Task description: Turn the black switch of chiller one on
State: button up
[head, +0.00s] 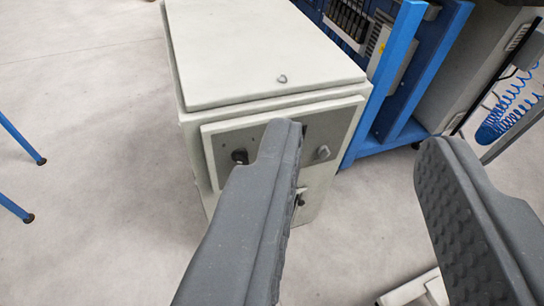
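A pale grey-green cabinet, which looks like the chiller (265,55), stands on the floor at the upper middle. Its front has a grey control panel (222,144). A black rotary switch (240,156) sits at the panel's left side, just left of my gripper's left finger. A grey knob (322,152) sits at the panel's right side. My gripper (362,135) is open, with a wide empty gap between its fingers. The left finger hides the middle of the panel. I cannot read any label or the switch's setting.
A blue frame (400,60) with equipment stands right behind the cabinet. A coiled blue hose (505,115) hangs at the far right. Blue legs (20,140) stand at the left edge. Pale floor (90,210) is clear left of the cabinet.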

aim_at(241, 159)
jog(key=w+d+f+n+y+p, duration=0.3)
jog(key=w+f+n, duration=0.5)
jog(key=w+f, duration=1.45)
jog(key=a+f+n+y+p, duration=0.3)
jog(key=a+f, duration=0.1)
jog(key=f, duration=0.8)
jog(key=a+f+n+y+p, duration=0.2)
jog(key=a+f+n+y, duration=0.15)
jog(key=f, duration=0.85)
jog(key=a+b+x, duration=0.1)
jog(key=b+x, duration=0.1)
jog(key=x, duration=1.1)
jog(key=shift+b, duration=0.4)
jog(key=shift+s+a, duration=0.1)
jog(key=shift+s, duration=0.05)
jog(key=shift+f, duration=0.1)
grip_shut()
